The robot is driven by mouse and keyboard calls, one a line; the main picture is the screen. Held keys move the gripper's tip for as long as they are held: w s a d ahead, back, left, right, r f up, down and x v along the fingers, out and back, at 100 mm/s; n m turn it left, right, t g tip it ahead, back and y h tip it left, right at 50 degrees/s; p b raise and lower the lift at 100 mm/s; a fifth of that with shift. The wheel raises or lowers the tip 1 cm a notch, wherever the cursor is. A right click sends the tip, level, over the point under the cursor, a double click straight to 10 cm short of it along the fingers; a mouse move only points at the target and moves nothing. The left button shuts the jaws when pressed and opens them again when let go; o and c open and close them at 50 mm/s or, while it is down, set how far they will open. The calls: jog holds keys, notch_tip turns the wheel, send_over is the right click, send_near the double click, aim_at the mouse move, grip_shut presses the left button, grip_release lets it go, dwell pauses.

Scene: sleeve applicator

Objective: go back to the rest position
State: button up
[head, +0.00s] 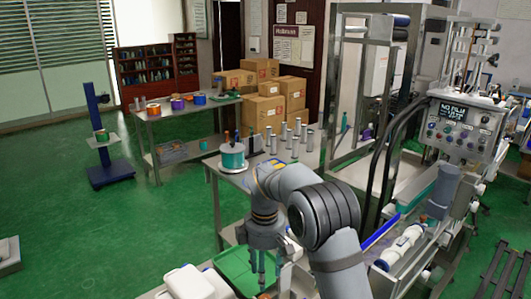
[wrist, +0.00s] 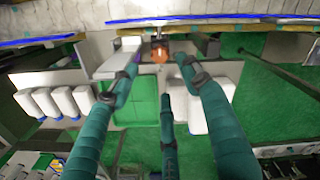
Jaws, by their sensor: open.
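My gripper (head: 262,280) points down at the end of my bent arm in the head view, over the right side of a green tray (head: 232,262). In the wrist view my gripper (wrist: 160,75) shows its long teal fingers spread apart, with nothing between them. The green tray (wrist: 136,112) lies below the fingers and its visible part looks empty. The fingertips' height above the surface is hard to tell.
White containers (head: 190,284) stand left of the tray. The machine with a control panel (head: 462,125) rises to the right, with a white bottle (head: 400,245) lying on it. Metal cylinders and a teal drum (head: 232,156) stand on the table behind.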

aim_at(265, 298)
notch_tip(265, 298, down, 10)
dwell(0.4)
jog(key=shift+r, duration=0.1)
